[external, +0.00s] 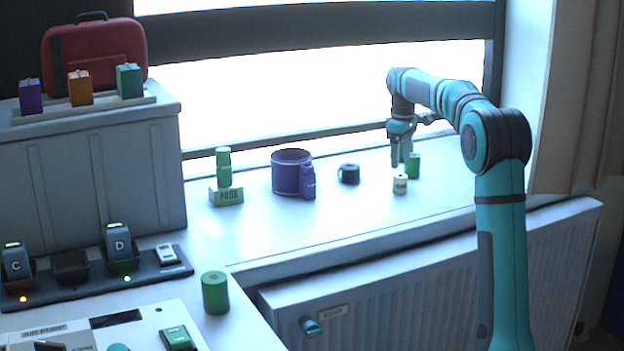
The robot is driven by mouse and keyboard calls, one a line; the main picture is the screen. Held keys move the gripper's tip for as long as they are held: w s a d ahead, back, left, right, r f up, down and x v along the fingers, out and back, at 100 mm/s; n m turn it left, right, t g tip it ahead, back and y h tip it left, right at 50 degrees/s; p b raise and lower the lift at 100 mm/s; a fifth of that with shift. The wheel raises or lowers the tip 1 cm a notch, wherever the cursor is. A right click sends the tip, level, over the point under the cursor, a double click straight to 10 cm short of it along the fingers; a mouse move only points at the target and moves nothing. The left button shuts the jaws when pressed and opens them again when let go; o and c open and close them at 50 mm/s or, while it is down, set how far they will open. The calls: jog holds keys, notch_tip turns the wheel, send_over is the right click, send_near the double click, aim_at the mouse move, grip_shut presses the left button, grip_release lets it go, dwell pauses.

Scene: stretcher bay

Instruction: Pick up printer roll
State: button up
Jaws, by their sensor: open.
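A small off-white roll with a dark label (400,184), which looks like the printer roll, stands upright on the white window sill (440,196). My gripper (401,163) points down just above it, open, with its fingers apart. The fingertips appear close over the roll's top; I cannot tell whether they touch it. A green cylinder (413,166) stands right behind the gripper, partly hidden by the fingers.
On the sill, left of the gripper, are a dark blue round item (348,174), a purple tub (289,173), a purple bottle (308,182) and a green bottle (223,168) on a green box (226,196). Another green cylinder (215,293) stands on the front counter.

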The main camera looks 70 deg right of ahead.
aim_at(404, 176)
jog(key=shift+s+a+f, duration=0.1)
jog(key=shift+s+f, duration=0.05)
jog(key=shift+f, duration=3.7)
jog(key=c, duration=1.1)
